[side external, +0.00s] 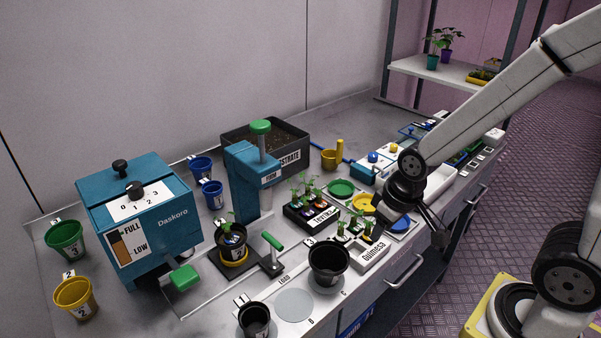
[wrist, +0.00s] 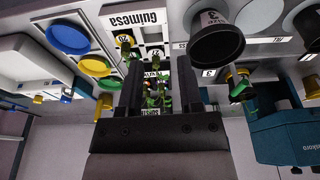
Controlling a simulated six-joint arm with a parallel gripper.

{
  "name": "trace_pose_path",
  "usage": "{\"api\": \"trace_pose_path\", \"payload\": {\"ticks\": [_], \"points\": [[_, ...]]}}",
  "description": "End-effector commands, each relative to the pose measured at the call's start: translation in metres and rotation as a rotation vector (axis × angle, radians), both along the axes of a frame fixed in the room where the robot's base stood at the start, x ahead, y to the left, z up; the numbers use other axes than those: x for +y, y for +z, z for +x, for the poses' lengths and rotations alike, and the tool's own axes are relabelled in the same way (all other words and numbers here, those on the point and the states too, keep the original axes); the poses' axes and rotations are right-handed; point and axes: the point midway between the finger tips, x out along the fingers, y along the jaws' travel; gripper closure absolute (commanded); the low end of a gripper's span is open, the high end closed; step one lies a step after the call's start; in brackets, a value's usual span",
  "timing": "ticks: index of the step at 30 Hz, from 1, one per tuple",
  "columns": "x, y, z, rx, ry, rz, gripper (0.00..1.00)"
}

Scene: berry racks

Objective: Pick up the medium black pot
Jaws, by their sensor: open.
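A larger empty black pot (side external: 328,262) stands on the front of the bench beside a 3 label; it also shows at the upper right of the wrist view (wrist: 215,42). A smaller black pot (side external: 254,319) stands at the front edge, and its match is cut off at the right of the wrist view (wrist: 308,25). I cannot tell for sure which is the medium one. My gripper (side external: 408,224) is open and empty, above and beside the Guimesa seedling tray (side external: 370,255), to the right of both pots. Its fingers (wrist: 158,80) frame seedlings in the wrist view.
The Tayberry tray (side external: 312,214), coloured saucers (side external: 342,187) and a substrate bin (side external: 265,140) lie behind. A pale disc (side external: 294,305) marks an empty spot between the black pots. A green-handled lever (side external: 272,241) stands near the larger pot.

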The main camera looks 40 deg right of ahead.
Motion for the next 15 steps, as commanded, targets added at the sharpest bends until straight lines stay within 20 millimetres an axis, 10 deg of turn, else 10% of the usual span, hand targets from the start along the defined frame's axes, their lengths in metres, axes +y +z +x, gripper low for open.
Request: {"api": "trace_pose_path", "payload": {"ticks": [15], "points": [[0.046, 0.015, 0.083, 0.129, 0.536, -0.075, 0.54]]}}
